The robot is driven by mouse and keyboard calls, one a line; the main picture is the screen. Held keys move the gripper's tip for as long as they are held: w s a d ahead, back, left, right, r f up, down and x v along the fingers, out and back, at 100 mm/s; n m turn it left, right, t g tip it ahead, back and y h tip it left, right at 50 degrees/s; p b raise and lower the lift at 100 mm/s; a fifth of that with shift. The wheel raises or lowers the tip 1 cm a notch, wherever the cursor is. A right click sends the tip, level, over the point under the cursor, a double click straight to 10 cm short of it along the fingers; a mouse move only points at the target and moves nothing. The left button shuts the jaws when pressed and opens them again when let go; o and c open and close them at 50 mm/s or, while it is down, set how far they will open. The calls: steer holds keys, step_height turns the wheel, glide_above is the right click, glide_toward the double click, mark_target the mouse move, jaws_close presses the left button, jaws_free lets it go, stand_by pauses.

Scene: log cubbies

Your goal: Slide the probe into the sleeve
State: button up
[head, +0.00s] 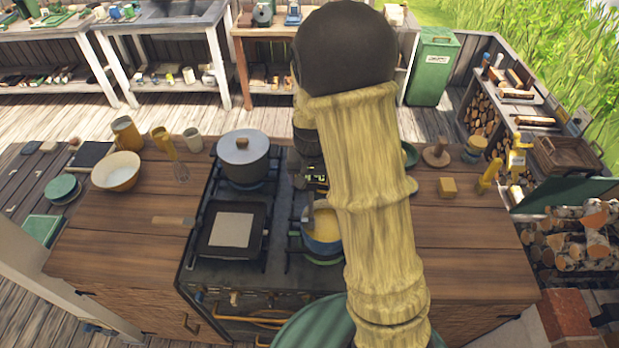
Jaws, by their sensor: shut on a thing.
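My gripper (309,185) is above the stove, partly hidden behind my own arm. It is shut on a small dark thing with yellow-green marks, seemingly the probe; its outline is too small and covered to make out. A grey upright piece (309,213) shows just below, over the left rim of a blue pot (321,250) with yellow contents. I cannot tell if this piece touches the pot. I cannot pick out the sleeve for certain; a yellow upright piece (488,176) stands at the right end of the counter.
A lidded grey pot (244,160) and a square dark pan (233,230) sit on the stove (260,275). A yellow block (448,188) and a wooden stand (436,154) are on the right counter. A bowl (117,171) and cups stand left. The front right counter is clear.

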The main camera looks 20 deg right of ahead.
mark_target(311, 214)
steer(key=shift+f+b, duration=0.4)
steer(key=shift+f, duration=0.35)
steer(key=shift+f+b, duration=3.3)
steer(key=shift+f, duration=1.25)
stand_by(1.3)
steer(key=o, duration=1.2)
steer(key=shift+c, duration=0.2)
steer(key=shift+r, duration=0.15)
step_height(311, 214, up, 17)
steer(key=s+b, duration=0.2)
steer(key=b, duration=0.1)
steer(key=shift+a, duration=0.4)
